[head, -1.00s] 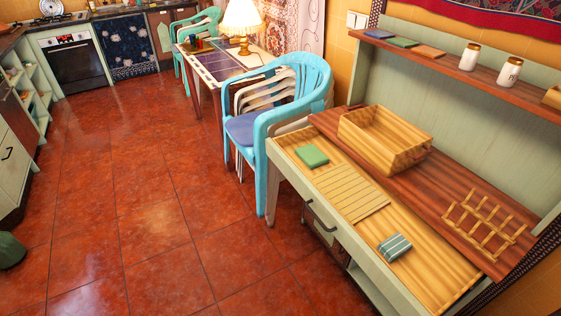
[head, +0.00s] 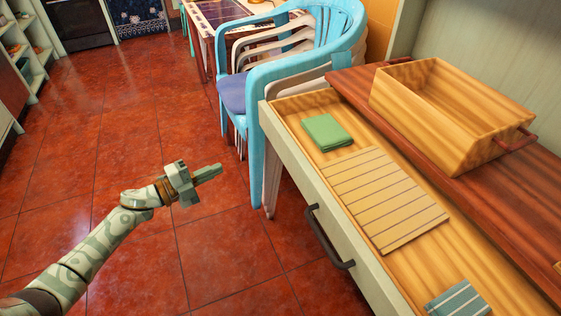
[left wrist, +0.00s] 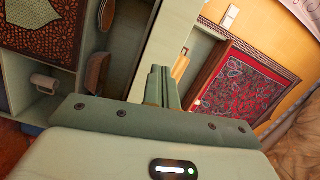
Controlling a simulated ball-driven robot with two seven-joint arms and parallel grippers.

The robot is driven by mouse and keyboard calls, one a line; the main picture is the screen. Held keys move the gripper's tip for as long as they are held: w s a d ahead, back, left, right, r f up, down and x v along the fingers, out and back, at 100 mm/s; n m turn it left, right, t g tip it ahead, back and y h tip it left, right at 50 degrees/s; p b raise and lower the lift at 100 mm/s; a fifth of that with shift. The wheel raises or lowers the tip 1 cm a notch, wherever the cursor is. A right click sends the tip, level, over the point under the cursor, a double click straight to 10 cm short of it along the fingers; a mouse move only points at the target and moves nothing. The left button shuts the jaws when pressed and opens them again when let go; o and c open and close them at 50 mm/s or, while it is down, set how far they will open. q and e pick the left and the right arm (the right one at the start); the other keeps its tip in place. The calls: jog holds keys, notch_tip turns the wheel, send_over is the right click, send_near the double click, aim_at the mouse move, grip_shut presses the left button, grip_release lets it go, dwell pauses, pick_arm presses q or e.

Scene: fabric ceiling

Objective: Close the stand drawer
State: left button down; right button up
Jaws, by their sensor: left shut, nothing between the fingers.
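The stand drawer (head: 292,165) is pulled out, with its pale green front and dark handle (head: 328,238) facing the floor side. Inside it lie a green folded cloth (head: 326,132), a slatted wooden mat (head: 382,198) and a striped cloth (head: 458,301). My left gripper (head: 208,173) is shut and empty, over the floor to the left of the drawer front and apart from it. Its shut fingers (left wrist: 161,88) also show in the left wrist view. My right gripper is not in view.
A wooden box (head: 450,115) stands on the brown stand top (head: 365,92) behind the drawer. Stacked plastic chairs, the front one blue (head: 255,120), stand close to the drawer's far end. The tiled floor (head: 110,150) to the left is clear.

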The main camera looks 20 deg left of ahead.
aim_at(281, 149)
pick_arm(q)
jog(key=w+d+m+h+b, duration=0.1)
jog(key=w+d, duration=0.2)
jog(key=d, duration=0.1)
jog(key=w+d+r+m+g+b, duration=0.1)
jog(key=w+d+m+b, duration=0.1)
jog(key=w+d, duration=0.1)
jog(key=w+d+m+g+h+b, duration=0.1)
jog(key=w+d, duration=0.3)
jog(key=d, duration=0.1)
jog(key=shift+r+h+b, duration=0.3)
jog(key=shift+r, duration=0.1)
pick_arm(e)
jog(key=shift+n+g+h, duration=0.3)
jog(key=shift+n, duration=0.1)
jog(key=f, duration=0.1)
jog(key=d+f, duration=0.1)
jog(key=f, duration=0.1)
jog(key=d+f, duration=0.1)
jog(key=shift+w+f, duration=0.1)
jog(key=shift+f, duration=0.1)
pick_arm(q)
jog(key=shift+r, duration=0.1)
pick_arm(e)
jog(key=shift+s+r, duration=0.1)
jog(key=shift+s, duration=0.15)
pick_arm(q)
jog(key=shift+d, duration=0.1)
